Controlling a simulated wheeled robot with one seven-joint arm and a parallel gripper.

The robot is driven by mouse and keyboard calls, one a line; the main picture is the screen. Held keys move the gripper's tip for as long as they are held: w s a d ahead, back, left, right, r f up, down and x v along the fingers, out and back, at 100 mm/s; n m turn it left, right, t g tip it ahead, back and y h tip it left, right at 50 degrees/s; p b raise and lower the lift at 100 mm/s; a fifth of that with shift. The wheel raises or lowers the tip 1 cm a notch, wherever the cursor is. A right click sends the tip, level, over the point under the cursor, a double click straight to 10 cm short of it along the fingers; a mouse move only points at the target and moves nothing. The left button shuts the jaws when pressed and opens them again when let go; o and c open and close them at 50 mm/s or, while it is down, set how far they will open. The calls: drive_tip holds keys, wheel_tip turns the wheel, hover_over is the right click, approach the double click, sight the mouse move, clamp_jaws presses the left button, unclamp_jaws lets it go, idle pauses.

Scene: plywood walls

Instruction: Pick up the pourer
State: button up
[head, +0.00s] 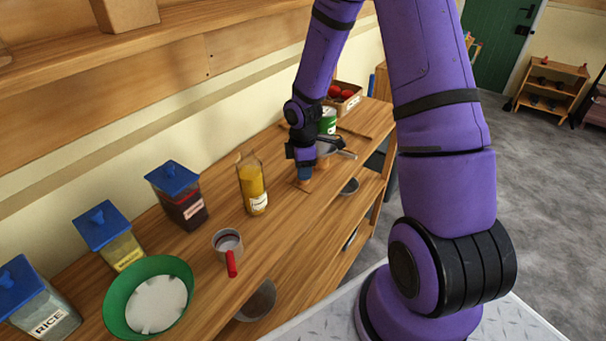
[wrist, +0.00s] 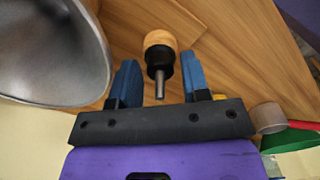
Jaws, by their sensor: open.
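The pourer (wrist: 158,50) has a round cork-coloured top, a black collar and a thin metal spout. In the wrist view it is in front of my gripper, with its spout pointing toward the gripper's body. My gripper (wrist: 160,66) is open, with one blue finger on each side of the pourer and a visible gap to each. In the head view my gripper (head: 304,178) is low over the wooden counter, right of the yellow bottle. I cannot make out the pourer clearly in that view.
A metal pan (wrist: 45,50) is close on the left in the wrist view. The counter (head: 190,258) also holds a yellow bottle (head: 252,186), a red-handled cup (head: 228,243), a green bowl (head: 115,305), blue-lidded jars (head: 178,205) and a green can (head: 328,119).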

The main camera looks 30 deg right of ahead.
drive_tip(key=shift+f, duration=0.35)
drive_tip(key=c, duration=0.6)
drive_tip(key=shift+c, duration=0.2)
drive_tip(key=shift+r, duration=0.2)
